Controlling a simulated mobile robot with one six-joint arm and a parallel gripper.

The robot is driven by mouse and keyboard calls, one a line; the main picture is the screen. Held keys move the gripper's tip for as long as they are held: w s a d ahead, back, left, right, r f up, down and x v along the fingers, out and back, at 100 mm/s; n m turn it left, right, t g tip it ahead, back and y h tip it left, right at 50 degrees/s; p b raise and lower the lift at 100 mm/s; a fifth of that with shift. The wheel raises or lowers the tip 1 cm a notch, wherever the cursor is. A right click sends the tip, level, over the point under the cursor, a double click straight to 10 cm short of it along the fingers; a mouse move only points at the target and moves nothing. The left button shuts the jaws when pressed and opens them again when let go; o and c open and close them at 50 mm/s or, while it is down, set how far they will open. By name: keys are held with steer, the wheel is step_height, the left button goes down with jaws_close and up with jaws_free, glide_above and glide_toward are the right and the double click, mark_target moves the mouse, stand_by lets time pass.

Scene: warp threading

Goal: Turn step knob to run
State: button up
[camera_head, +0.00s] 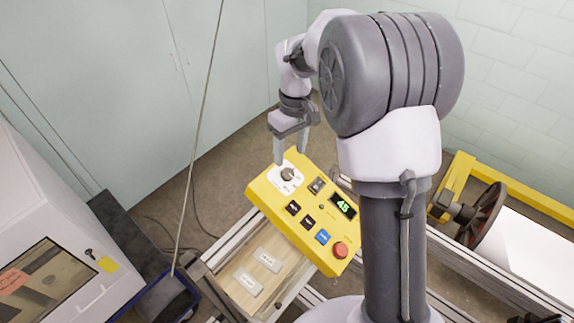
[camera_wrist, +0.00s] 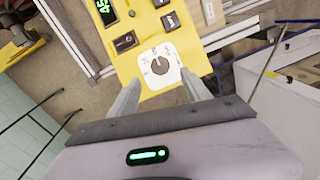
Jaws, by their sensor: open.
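The step knob (camera_head: 287,174) is a grey dial on a white plate at the upper left corner of a yellow control panel (camera_head: 262,196). In the wrist view the knob (camera_wrist: 160,65) shows near the middle, with small marks around it that I cannot read. My gripper (camera_head: 292,160) is open and points down at the knob. In the wrist view its two fingers (camera_wrist: 158,92) stand apart, one to each side of the white plate's near edge. I cannot tell whether they touch anything.
The panel also holds a green display (camera_head: 343,206) reading 45, black buttons (camera_head: 308,222), a blue button (camera_head: 322,237) and a red round button (camera_head: 340,250). A wooden tray (camera_head: 236,292) with two labels lies below. A white cabinet (camera_head: 50,225) stands left, a yellow frame (camera_head: 520,200) right.

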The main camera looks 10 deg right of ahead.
mark_target(288, 172)
steer(key=f, duration=0.6)
steer(key=shift+s+a+f, duration=0.2)
steer(key=shift+s+a, duration=0.05)
steer(key=shift+s, duration=0.05)
steer(key=shift+w+f, duration=0.25)
steer(key=shift+f, duration=0.2)
steer(key=shift+s+r, duration=0.1)
steer(key=shift+s, duration=0.05)
steer(key=c, duration=0.6)
jaws_close()
